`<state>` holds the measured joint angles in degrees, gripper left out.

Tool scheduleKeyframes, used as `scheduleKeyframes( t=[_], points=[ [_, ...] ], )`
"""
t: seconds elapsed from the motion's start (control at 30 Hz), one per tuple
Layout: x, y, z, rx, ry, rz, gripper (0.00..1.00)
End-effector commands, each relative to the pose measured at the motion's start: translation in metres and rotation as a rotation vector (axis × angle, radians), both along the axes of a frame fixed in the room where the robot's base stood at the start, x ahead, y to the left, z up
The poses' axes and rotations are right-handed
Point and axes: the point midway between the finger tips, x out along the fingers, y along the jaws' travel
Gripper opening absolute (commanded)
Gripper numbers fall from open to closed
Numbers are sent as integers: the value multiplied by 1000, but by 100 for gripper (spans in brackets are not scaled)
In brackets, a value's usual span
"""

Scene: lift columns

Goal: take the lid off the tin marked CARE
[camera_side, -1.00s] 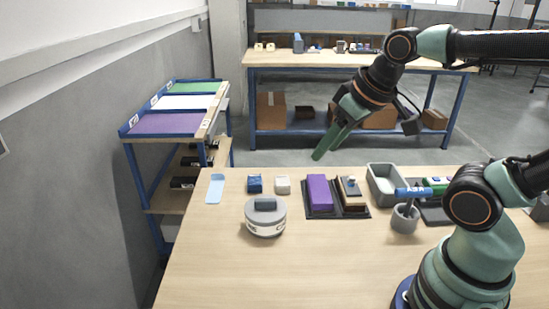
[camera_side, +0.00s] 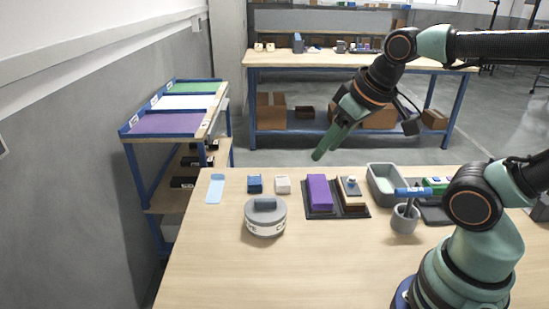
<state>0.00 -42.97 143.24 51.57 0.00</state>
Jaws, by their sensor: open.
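A round grey tin (camera_side: 265,227) with a white label band stands on the near table, left of the middle. Only part of its lettering can be read. Its grey lid (camera_side: 266,211) is on top, with a dark blue-grey block handle (camera_side: 265,203). My gripper (camera_side: 326,150) is open and empty. It hangs in the air above the far edge of the table, up and to the right of the tin and apart from it. The green finger nearest the camera shows clearly; the other is mostly hidden.
Behind the tin lie a light blue piece (camera_side: 215,188), a blue block (camera_side: 254,184) and a white block (camera_side: 283,185). To its right are a dark tray (camera_side: 324,213) with a purple block, a grey bin (camera_side: 372,191) and a grey cup (camera_side: 404,220). The table's front is clear.

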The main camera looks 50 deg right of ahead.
Motion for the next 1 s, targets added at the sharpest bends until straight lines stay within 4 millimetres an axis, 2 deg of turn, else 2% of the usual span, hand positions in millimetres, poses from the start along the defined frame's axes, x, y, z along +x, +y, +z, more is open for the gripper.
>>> scheduleKeyframes(
  t=[0.07, 0.1, 0.47, 0.57, 0.77, 1.0],
  points=[
    [0, 0, 0, 0, 0, 0, 50],
    [0, 0, 0, 0, 0, 0, 56],
    [5, 1, 1, -11, 20, 26, 56],
    [16, 3, 3, -36, 61, 82, 56],
    [51, 11, 0, -99, 179, 259, 56],
    [97, 22, -21, -156, 318, 489, 56]
  ],
)
